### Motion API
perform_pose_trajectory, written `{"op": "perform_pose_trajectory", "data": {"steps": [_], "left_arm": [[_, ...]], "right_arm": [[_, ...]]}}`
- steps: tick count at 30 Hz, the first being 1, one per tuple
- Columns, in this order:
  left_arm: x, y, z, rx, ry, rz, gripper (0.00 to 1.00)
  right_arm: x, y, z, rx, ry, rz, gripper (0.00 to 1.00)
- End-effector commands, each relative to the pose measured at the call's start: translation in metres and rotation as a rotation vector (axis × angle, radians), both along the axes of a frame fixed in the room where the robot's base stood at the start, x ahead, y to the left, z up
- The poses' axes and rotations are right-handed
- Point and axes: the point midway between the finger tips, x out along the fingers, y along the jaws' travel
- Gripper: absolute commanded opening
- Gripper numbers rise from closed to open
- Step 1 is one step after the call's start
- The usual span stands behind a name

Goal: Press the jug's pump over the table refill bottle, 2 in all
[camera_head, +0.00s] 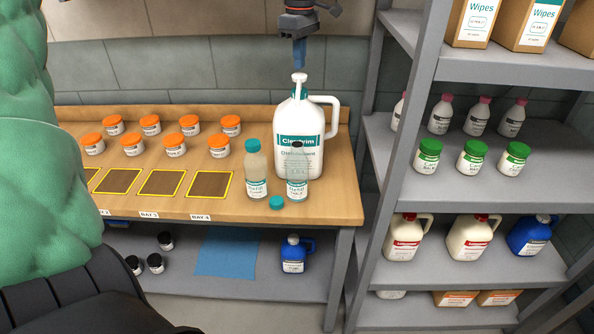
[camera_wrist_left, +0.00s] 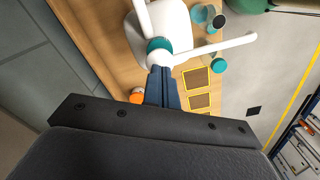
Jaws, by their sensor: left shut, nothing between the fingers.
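The white jug (camera_head: 300,138) with a teal label stands at the table's right end. Its white pump (camera_head: 299,78) is on top, with the spout toward the front; the pump head (camera_wrist_left: 157,60) also shows in the left wrist view. A clear refill bottle (camera_head: 297,180), uncapped with a dark mouth, stands in front of the jug; its small label looks like the table one. My left gripper (camera_head: 299,53) is shut and empty, pointing down just above the pump. In the left wrist view its fingers (camera_wrist_left: 163,88) overlap the pump's edge; contact is unclear. My right gripper is not in view.
A teal-capped refill bottle (camera_head: 256,172) stands to the left, and a loose teal cap (camera_head: 276,202) lies in front. Several orange-lidded jars (camera_head: 189,125) and yellow-edged bays (camera_head: 160,183) fill the table's left. Grey shelving (camera_head: 382,190) rises right. A green lumpy form (camera_head: 45,170) blocks the left.

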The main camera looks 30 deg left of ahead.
Motion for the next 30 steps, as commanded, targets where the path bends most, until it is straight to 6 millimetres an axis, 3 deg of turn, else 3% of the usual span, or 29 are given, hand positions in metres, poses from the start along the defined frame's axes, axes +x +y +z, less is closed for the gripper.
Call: {"op": "perform_pose_trajectory", "data": {"steps": [17,30], "left_arm": [[0.0,0.0,-0.001,0.0,-0.001,0.0,0.0],[0.0,0.0,-0.013,0.0,-0.001,0.0,0.0]], "right_arm": [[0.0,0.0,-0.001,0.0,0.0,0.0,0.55],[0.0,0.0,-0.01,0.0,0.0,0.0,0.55]]}}
